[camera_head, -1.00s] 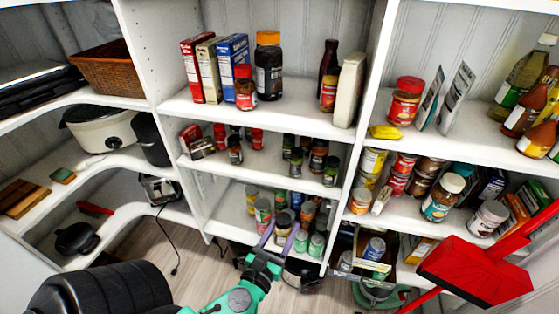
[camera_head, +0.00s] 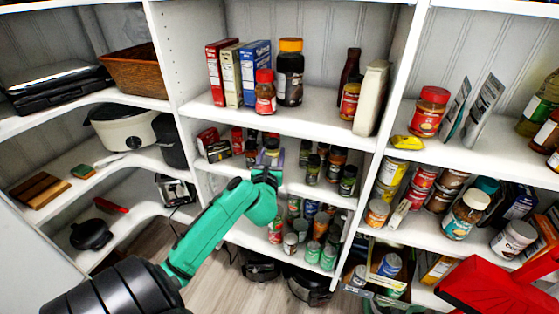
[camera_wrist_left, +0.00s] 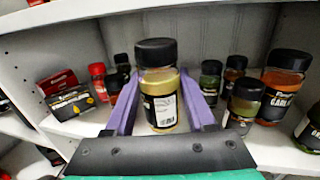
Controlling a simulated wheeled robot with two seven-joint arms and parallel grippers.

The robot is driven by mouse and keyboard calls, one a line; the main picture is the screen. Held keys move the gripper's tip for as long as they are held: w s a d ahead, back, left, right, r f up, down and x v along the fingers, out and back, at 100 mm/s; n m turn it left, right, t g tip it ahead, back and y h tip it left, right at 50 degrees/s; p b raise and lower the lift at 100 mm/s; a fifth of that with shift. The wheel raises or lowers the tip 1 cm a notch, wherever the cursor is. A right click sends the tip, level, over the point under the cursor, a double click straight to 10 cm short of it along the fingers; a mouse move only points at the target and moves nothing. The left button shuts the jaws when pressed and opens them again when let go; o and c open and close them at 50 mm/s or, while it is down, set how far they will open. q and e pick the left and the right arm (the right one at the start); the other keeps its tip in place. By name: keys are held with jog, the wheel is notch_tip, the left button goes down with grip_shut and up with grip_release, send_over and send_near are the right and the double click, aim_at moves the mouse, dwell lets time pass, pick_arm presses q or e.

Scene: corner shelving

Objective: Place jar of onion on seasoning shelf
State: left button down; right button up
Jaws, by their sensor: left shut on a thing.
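My left gripper (camera_head: 268,160) is shut on a jar of tan powder with a black lid, taken to be the onion jar (camera_wrist_left: 158,95). In the left wrist view its purple fingers (camera_wrist_left: 160,108) stand on both sides of the jar, which is upright. The label wording facing me is too small to read. The gripper is at the middle seasoning shelf (camera_head: 322,194), among spice jars. I cannot tell whether the jar's base touches the shelf.
Dark-lidded spice jars (camera_head: 336,163) stand to the right on this shelf; a garlic jar (camera_wrist_left: 284,85) is close by. Small boxes (camera_wrist_left: 68,98) and a red jar stand to the left. Bare shelf (camera_wrist_left: 88,124) shows at front left. More jars (camera_head: 320,225) fill the shelf below.

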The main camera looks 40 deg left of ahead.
pick_arm(q)
jog(key=w+a, duration=0.2)
jog(key=w, duration=0.3)
jog(key=f+b, duration=0.1)
jog(key=f, duration=0.5)
jog(key=shift+d, duration=0.2)
jog(key=shift+w+a+f, duration=0.1)
jog(key=shift+w+f, duration=0.1)
jog(key=shift+f, duration=0.35)
jog(key=shift+c, duration=1.2)
grip_release()
